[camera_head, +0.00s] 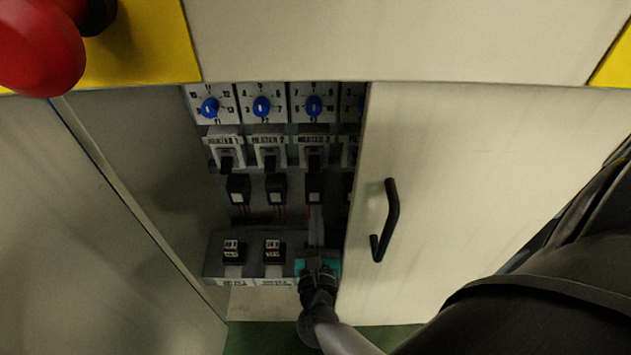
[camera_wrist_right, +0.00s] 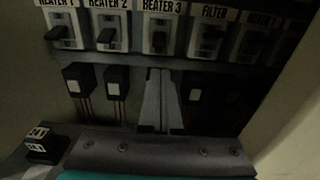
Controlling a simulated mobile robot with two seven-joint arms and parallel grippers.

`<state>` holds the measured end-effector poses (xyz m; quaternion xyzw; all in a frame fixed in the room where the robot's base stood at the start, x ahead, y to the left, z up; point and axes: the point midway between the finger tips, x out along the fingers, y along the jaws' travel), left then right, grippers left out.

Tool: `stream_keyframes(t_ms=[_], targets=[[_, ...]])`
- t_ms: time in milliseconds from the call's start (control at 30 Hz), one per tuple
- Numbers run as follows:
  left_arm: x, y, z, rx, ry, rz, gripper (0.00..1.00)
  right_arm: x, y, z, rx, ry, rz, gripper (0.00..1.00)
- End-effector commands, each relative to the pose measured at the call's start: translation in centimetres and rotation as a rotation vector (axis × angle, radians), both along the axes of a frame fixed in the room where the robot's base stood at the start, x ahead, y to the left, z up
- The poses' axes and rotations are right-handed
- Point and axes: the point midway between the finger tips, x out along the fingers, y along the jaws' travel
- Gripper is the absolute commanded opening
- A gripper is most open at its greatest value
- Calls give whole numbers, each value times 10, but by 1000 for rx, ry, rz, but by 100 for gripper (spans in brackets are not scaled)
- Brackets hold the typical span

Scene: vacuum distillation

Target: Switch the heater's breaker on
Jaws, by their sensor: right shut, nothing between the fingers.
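The cabinet's breaker row has switches labelled HEATER 1 (camera_head: 225,152), HEATER 2 (camera_head: 269,152) and HEATER 3 (camera_head: 314,153), each with a dark lever. In the right wrist view the HEATER 3 breaker (camera_wrist_right: 158,34) is straight above my fingers, and the HEATER 2 breaker (camera_wrist_right: 109,32) is to its left. My right gripper (camera_head: 316,212) is inside the cabinet, below the HEATER 3 breaker. Its fingers (camera_wrist_right: 160,74) are shut and empty, and seem apart from that lever. They partly cover the black block beneath it. My left gripper is out of view.
The cabinet door (camera_head: 450,190) with a black handle (camera_head: 389,220) is right of my gripper and hides part of the row. Blue dials (camera_head: 262,107) are above the breakers. Black blocks with red wires (camera_head: 238,192) are below. A red button (camera_head: 38,45) is at upper left.

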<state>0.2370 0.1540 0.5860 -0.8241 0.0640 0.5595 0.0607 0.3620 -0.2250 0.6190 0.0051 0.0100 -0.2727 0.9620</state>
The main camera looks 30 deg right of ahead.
Motion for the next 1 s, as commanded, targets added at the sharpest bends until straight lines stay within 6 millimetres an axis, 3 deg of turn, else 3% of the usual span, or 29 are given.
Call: stream_keyframes(t_ms=[233,700,1000], targets=[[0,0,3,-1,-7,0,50,12,-7,-1,-3,-2,1,0],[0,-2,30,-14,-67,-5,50,77,-47,-3,-6,2,2,0],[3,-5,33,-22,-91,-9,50,86,-52,-3,-3,3,2,0]])
